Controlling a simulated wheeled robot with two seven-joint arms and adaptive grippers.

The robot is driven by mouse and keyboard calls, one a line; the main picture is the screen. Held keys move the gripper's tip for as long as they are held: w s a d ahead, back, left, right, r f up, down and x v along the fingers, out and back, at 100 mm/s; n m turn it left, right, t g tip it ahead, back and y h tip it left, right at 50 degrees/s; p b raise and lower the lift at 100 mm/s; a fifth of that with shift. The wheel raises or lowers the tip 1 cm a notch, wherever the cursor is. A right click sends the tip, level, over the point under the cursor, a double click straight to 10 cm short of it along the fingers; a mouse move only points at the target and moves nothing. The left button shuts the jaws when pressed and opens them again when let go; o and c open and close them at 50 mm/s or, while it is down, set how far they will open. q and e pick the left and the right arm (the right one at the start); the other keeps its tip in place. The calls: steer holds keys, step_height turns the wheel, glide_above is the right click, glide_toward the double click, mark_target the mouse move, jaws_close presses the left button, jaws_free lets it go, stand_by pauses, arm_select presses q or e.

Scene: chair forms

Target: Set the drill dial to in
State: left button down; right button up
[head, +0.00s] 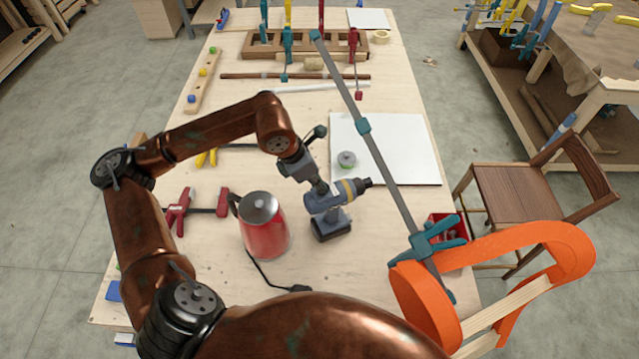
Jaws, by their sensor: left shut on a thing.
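The cordless drill (328,226) stands upright on its battery base on the wooden table, blue-grey with a dark chuck pointing right. A yellow ring (355,187) shows just behind the chuck. My left gripper (321,187) comes down from the upper left and is shut on the top of the drill's body. Its fingertips are small in the head view, and the exact part between them, including any dial and its marking, cannot be made out. My right gripper is not in view.
A red kettle (264,226) stands close left of the drill, its cord on the table. A long grey clamp (378,152) slants across the right side to an orange form (570,245).

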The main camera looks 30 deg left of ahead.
arm_select(q)
steer(key=m+b, duration=0.1)
steer(key=m+h+b, duration=0.1)
steer(key=m+b, duration=0.1)
steer(key=shift+w+a+f+g, duration=0.1)
steer(key=shift+w+f+g, duration=0.05)
steer(key=shift+g, duration=0.25)
steer(key=shift+w+m+g+h+b, duration=0.15)
steer(key=shift+m+g+b, duration=0.35)
steer(key=shift+m, duration=0.6)
steer(key=shift+s+m+g+h+b, duration=0.15)
steer(key=shift+m+g+b, duration=0.15)
steer(key=shift+m+b, duration=0.6)
steer(key=shift+w+m, duration=0.1)
steer(key=shift+m, duration=0.2)
steer(key=c, duration=2)
jaws_free()
steer(key=shift+c, duration=0.2)
